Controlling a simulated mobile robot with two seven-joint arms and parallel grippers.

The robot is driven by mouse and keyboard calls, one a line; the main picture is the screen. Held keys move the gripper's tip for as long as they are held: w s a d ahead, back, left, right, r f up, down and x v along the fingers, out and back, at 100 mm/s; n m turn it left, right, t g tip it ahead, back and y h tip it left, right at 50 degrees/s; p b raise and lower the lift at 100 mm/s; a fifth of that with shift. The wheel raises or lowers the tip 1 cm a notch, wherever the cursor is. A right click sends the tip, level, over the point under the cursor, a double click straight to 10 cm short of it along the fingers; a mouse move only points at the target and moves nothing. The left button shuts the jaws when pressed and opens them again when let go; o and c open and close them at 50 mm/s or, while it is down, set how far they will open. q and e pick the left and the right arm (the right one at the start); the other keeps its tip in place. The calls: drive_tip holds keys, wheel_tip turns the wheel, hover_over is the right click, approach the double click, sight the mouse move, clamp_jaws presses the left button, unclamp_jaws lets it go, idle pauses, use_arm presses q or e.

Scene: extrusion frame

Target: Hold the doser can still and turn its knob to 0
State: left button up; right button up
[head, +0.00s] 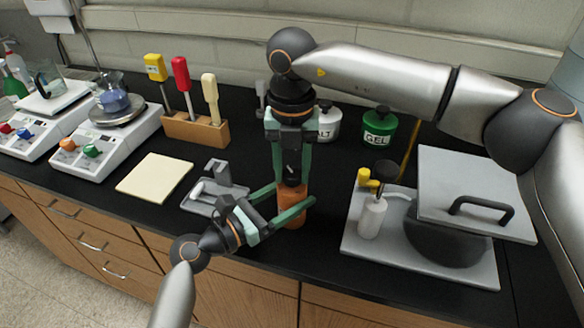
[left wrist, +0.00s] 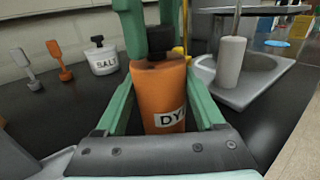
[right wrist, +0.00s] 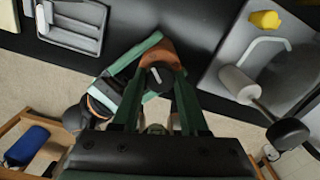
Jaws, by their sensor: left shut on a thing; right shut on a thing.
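The doser can (head: 291,206) is orange and stands upright near the front edge of the bench; in the left wrist view (left wrist: 161,95) its label reads "DY", the rest hidden. My left gripper (head: 290,200) is shut around the can's body from the front left. The can's knob (right wrist: 157,78) is black with a white pointer line, seen from above in the right wrist view. My right gripper (head: 292,178) points straight down and is shut on the knob. Any number marks around the knob are too small or hidden to read.
A grey tray (head: 202,208) lies left of the can. A screwdriver rack (head: 196,130) is behind left.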

clamp_jaws()
drive_tip(key=shift+n, duration=0.3)
drive_tip(key=n, duration=0.3)
drive_tip(key=shift+n, duration=0.3)
drive_tip(key=n, duration=0.4)
drive_tip(key=shift+n, duration=0.3)
drive_tip(key=n, duration=0.4)
drive_tip(key=shift+n, duration=2.5)
drive_tip(key=o, duration=0.6)
unclamp_jaws()
